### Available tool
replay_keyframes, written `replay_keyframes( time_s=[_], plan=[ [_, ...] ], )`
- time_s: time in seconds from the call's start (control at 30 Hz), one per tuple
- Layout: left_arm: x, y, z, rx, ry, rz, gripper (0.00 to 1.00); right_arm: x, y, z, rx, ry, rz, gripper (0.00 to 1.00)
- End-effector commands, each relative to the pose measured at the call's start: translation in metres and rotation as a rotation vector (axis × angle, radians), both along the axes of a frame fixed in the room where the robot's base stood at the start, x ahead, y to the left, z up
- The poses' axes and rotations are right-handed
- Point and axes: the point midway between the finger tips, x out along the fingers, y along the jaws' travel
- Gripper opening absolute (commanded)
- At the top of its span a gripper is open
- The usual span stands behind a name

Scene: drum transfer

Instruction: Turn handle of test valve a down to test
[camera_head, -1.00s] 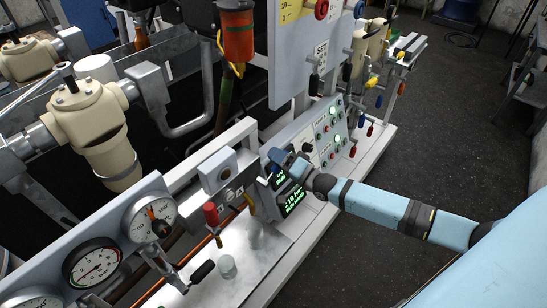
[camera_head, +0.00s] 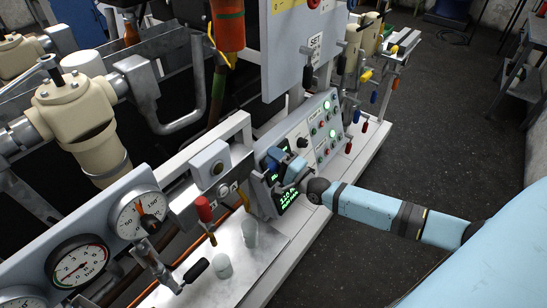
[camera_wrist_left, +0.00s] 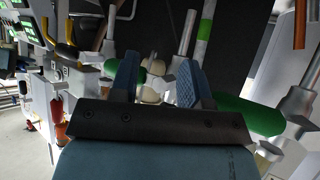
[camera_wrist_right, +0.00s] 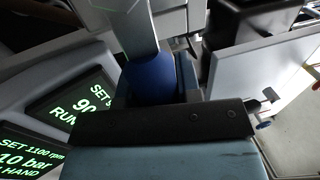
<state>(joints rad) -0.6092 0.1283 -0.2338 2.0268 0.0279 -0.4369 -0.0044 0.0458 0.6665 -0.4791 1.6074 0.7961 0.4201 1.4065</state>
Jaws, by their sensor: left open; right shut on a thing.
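My right gripper (camera_head: 290,165) is in front of the sloped control panel, beside its green-lit screens. In the right wrist view, my right gripper (camera_wrist_right: 152,80) is shut on a blue handle (camera_wrist_right: 150,78), from which a grey lever (camera_wrist_right: 133,28) runs upward. Whether this is test valve a's handle I cannot tell, as no label is readable. The panel and fingers partly hide it in the head view. My left gripper (camera_wrist_left: 157,85) is open and empty, with pipes and cream fittings beyond it; it is out of the head view.
Green-lit screens (camera_head: 287,198) lie close to my right gripper. Gauges (camera_head: 140,214) fill the lower left. Several coloured handles hang at upper right; the dark floor (camera_head: 455,130) is clear.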

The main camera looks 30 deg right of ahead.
Motion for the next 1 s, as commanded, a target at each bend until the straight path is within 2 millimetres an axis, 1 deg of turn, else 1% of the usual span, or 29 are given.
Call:
replay_keyframes(
  time_s=[0.3, 0.33, 0.37, 0.4, 0.43, 0.67, 0.77, 0.87, 1.0],
  plan=[
    [0.001, 0.0, 0.0, -0.002, -0.003, 0.001, 0.43, -0.001, 0.001, -0.001, 0.013, 0.007, 0.001, 0.0],
    [0.0, 0.0, 0.0, -0.002, -0.003, 0.001, 0.43, -0.001, 0.001, -0.001, 0.013, 0.007, 0.001, 0.36],
    [0.0, 0.0, 0.0, -0.002, -0.003, 0.001, 0.43, -0.001, 0.001, -0.002, 0.013, 0.007, 0.001, 0.43],
    [0.0, 0.0, 0.0, -0.002, -0.003, 0.001, 0.43, -0.001, 0.001, -0.001, 0.012, 0.006, 0.002, 0.52],
    [0.0, 0.0, 0.0, -0.001, -0.002, 0.001, 0.43, 0.0, 0.001, -0.001, 0.011, 0.006, 0.001, 0.57],
    [0.0, 0.0, -0.002, 0.0, 0.001, 0.0, 0.43, 0.0, 0.0, -0.001, 0.008, 0.004, 0.001, 0.57],
    [0.0, 0.0, -0.003, -0.001, 0.001, 0.001, 0.43, -0.003, -0.001, -0.002, 0.007, 0.005, 0.001, 0.57],
    [0.0, 0.0, -0.003, -0.001, 0.001, 0.001, 0.43, -0.014, -0.004, -0.005, 0.006, 0.006, 0.002, 0.57],
    [0.0, 0.0, -0.005, -0.001, 0.003, 0.001, 0.43, -0.04, -0.013, -0.011, 0.005, 0.008, 0.002, 0.57]
  ],
)
